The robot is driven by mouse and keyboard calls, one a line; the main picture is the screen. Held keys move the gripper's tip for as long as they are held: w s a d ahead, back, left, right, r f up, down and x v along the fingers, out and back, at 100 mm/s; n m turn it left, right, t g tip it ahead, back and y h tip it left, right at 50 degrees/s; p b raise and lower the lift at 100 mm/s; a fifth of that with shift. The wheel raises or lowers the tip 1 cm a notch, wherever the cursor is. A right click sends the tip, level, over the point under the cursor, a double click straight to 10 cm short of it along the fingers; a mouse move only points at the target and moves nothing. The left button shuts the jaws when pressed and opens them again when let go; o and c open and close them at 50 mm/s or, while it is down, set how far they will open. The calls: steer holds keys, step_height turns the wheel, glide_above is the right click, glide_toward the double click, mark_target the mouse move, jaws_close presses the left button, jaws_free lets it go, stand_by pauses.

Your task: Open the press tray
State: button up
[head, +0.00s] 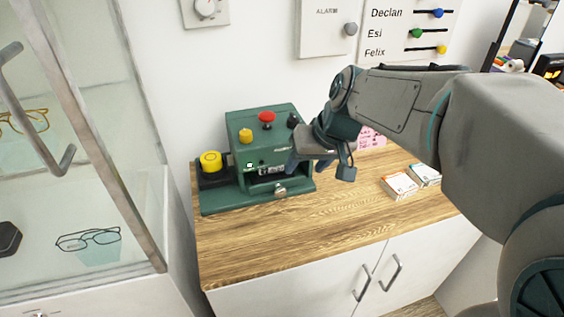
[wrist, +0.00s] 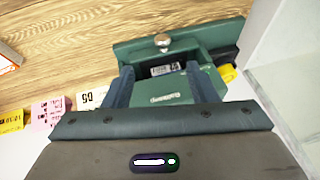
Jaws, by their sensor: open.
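The green press (head: 262,130) stands on the wooden counter, with a red button (head: 267,118) and a yellow button (head: 245,135) on top. The press tray (head: 256,197) is low at its front and has a round metal knob (head: 280,191). The knob also shows in the wrist view (wrist: 163,40), beyond my fingertips. I cannot tell how far out the tray is. My gripper (head: 308,162) is open at the right front of the press, above the tray's level. In the wrist view my fingers (wrist: 160,75) are apart, with a printed label (wrist: 166,69) between them; contact is unclear.
A yellow round piece (head: 210,160) sits on a dark block left of the press. Small boxes (head: 399,186) lie on the counter (head: 300,235) to the right, and a pink card (head: 372,138) is behind my gripper. A glass display case (head: 90,130) stands close on the left.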

mark_target(282, 192)
steer(key=x, duration=0.5)
steer(key=b+x, duration=0.1)
steer(key=x, duration=0.4)
steer(key=b+x, duration=0.1)
steer(key=x, duration=0.3)
steer(key=shift+w+a+f, duration=0.2)
steer(key=shift+w+a, duration=0.15)
steer(key=shift+w, duration=0.1)
